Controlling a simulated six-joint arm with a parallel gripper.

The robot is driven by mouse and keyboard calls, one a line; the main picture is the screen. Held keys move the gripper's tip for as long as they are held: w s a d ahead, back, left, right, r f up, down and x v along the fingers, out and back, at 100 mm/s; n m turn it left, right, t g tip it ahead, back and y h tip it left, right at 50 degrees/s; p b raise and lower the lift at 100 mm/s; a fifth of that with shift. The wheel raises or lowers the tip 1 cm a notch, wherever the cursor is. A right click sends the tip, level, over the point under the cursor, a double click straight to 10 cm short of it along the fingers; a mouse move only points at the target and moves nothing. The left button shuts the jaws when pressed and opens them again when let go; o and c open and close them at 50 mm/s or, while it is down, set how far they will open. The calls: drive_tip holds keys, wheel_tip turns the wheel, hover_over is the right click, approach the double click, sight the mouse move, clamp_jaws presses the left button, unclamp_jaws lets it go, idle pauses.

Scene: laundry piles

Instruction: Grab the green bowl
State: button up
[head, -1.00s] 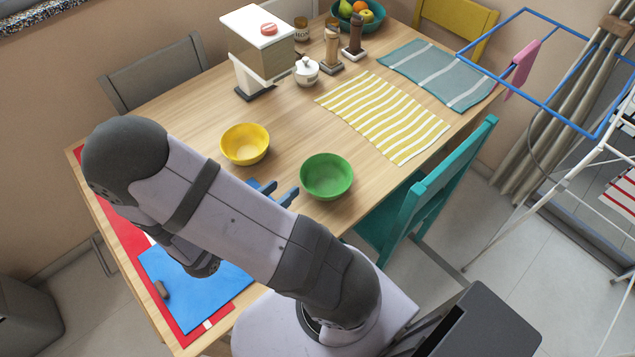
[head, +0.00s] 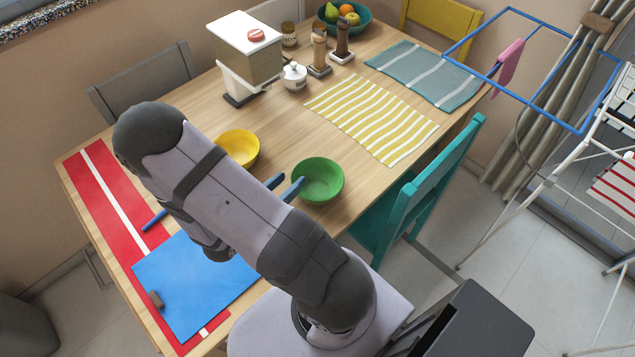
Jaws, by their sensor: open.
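The green bowl (head: 319,182) stands upright and empty on the wooden table, near its front edge. My gripper (head: 284,186) shows as two blue fingertips just left of the bowl, spread apart. One fingertip overlaps the bowl's left rim in the picture; I cannot tell whether it touches it or reaches over the rim. The rest of my gripper is hidden behind my arm. Nothing shows between the fingertips.
A yellow bowl (head: 239,147) stands behind my arm, partly covered. A striped yellow cloth (head: 371,117) lies to the right. A teal chair (head: 421,190) is close at the table's front edge. A blue sheet (head: 193,290) lies on a red runner (head: 112,196) at left.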

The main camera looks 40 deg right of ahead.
sight(294, 177)
drive_tip(key=shift+p+x, duration=0.3)
drive_tip(key=shift+x, duration=2.3)
clamp_jaws()
